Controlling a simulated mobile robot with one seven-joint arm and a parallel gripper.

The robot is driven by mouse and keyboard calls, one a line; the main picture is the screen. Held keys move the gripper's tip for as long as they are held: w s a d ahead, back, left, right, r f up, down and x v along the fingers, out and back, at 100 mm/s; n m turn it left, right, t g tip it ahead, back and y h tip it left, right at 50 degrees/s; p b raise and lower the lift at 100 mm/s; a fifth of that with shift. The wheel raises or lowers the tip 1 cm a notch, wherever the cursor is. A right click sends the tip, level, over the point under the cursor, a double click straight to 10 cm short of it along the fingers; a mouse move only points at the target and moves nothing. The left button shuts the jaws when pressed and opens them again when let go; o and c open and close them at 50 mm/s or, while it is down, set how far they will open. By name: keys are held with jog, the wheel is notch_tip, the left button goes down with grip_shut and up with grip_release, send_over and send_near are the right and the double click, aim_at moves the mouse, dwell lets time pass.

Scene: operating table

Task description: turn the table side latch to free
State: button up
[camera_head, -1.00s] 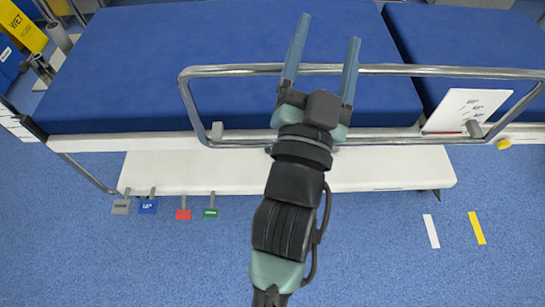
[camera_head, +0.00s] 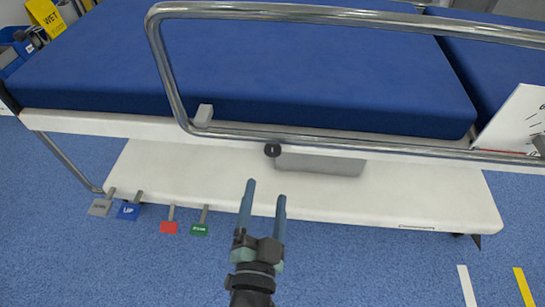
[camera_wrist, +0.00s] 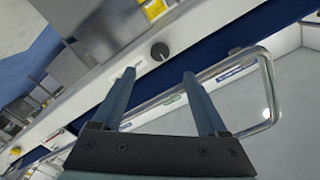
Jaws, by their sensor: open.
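A small round black knob with a light mark, which looks like the side latch (camera_head: 272,150), sits on the white side of the operating table (camera_head: 90,122), just under the lower bar of the metal side rail. The latch also shows in the wrist view (camera_wrist: 159,51), above and between my fingertips. My gripper (camera_head: 266,190) is open and empty, its two blue-grey fingers pointing toward the table side. In the head view the fingertips appear just below the latch, apart from it. In the wrist view my gripper (camera_wrist: 158,74) has nothing between its fingers.
The bent metal side rail (camera_head: 165,75) runs above the latch. A grey box (camera_head: 320,163) is under the table edge, right of the latch. Red (camera_head: 169,228), green (camera_head: 199,230), blue and grey pedals stand at the lower left. Blue floor in front is clear.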

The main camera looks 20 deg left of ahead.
aim_at(273, 152)
jog(key=b+x, duration=0.2)
jog(key=x, duration=0.9)
jog(key=shift+b, duration=0.3)
jog(key=shift+s, duration=0.1)
jog(key=shift+c, duration=0.2)
grip_shut()
